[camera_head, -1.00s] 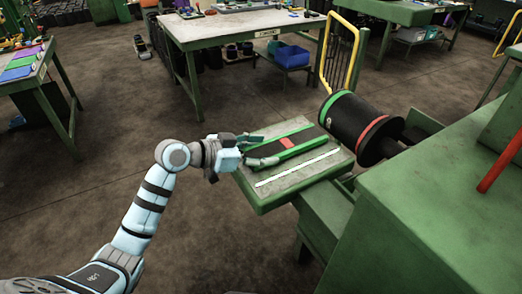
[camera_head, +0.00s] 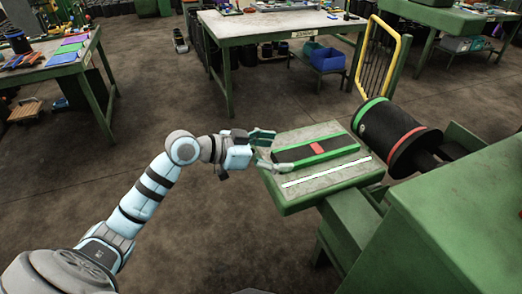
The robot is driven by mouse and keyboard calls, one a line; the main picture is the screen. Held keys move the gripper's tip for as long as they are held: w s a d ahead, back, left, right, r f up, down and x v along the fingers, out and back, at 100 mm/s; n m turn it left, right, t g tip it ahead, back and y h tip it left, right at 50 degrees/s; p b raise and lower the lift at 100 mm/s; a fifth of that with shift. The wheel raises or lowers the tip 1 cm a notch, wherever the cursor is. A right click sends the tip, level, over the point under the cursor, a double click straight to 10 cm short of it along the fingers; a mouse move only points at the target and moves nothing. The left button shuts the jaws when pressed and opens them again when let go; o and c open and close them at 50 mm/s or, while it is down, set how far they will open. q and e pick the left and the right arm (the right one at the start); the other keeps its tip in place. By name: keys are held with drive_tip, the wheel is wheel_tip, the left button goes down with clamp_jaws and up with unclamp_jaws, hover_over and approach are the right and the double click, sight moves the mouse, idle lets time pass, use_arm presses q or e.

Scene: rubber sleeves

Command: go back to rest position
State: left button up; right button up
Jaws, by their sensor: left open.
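My left gripper (camera_head: 270,151) is open and empty at the left edge of a small green-edged table (camera_head: 327,180). Its fingers point right, toward a black sleeve with green edges and a red patch (camera_head: 316,148) that lies flat on the table. I cannot tell whether a fingertip touches the sleeve's near end. A white strip (camera_head: 325,171) lies in front of the sleeve. My right gripper does not show.
A black roller with green and red bands (camera_head: 398,136) stands right of the small table, beside a green machine housing (camera_head: 440,215). A workbench (camera_head: 270,26) with blue bins (camera_head: 328,59) stands behind.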

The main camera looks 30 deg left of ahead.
use_arm(q)
drive_tip(key=v, duration=0.7)
drive_tip(key=shift+s+r, duration=0.15)
drive_tip(key=shift+s, duration=0.05)
